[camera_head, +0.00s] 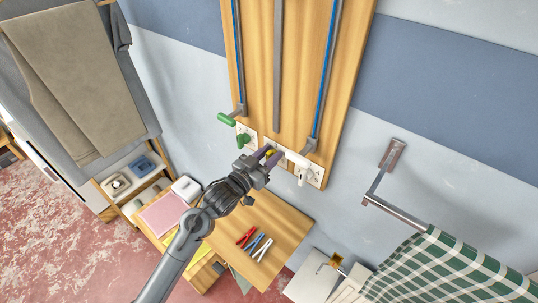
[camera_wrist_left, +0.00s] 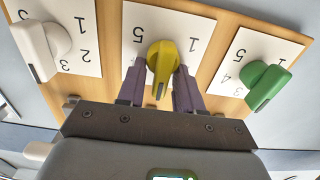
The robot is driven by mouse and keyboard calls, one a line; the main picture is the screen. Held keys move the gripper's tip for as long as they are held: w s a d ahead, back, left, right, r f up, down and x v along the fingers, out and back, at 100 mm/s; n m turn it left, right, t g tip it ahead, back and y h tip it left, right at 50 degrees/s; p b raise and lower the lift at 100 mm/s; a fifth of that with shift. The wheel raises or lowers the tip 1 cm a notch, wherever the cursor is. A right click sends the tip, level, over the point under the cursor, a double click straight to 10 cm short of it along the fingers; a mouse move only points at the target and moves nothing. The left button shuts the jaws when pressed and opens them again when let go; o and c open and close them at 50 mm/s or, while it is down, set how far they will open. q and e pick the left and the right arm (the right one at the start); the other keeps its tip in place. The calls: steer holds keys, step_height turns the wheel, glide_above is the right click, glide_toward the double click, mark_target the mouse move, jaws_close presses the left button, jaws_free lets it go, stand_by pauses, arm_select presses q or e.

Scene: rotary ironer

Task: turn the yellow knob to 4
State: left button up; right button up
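The yellow knob (camera_wrist_left: 160,62) sits on a white card (camera_wrist_left: 205,22) on the wooden panel. In the left wrist view, the card's 5 shows left of the knob and its 1 right. The knob's bar points down the picture, between the two; the other numbers are hidden. My left gripper (camera_wrist_left: 160,85) has its purple fingers on either side of the knob. Whether they press on it I cannot tell. In the head view, the knob (camera_head: 270,153) is mostly hidden behind my left gripper (camera_head: 269,156). My right gripper is in neither view.
A green knob (camera_wrist_left: 267,84) and a white knob (camera_wrist_left: 45,45) flank the yellow one closely. A towel rail (camera_head: 395,212) is at right.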

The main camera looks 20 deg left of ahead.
arm_select(q)
steer(key=shift+m, duration=0.3)
steer(key=m, duration=0.2)
steer(key=shift+d+m, duration=0.25)
steer(key=shift+m, duration=0.15)
steer(key=m, duration=0.2)
steer(key=m+b, duration=0.1)
steer(key=m, duration=0.5)
steer(key=shift+s+d+f, duration=0.2)
steer(key=shift+d+f, duration=0.2)
steer(key=shift+m, duration=0.3)
steer(key=o, duration=0.7)
steer(key=shift+c, duration=0.2)
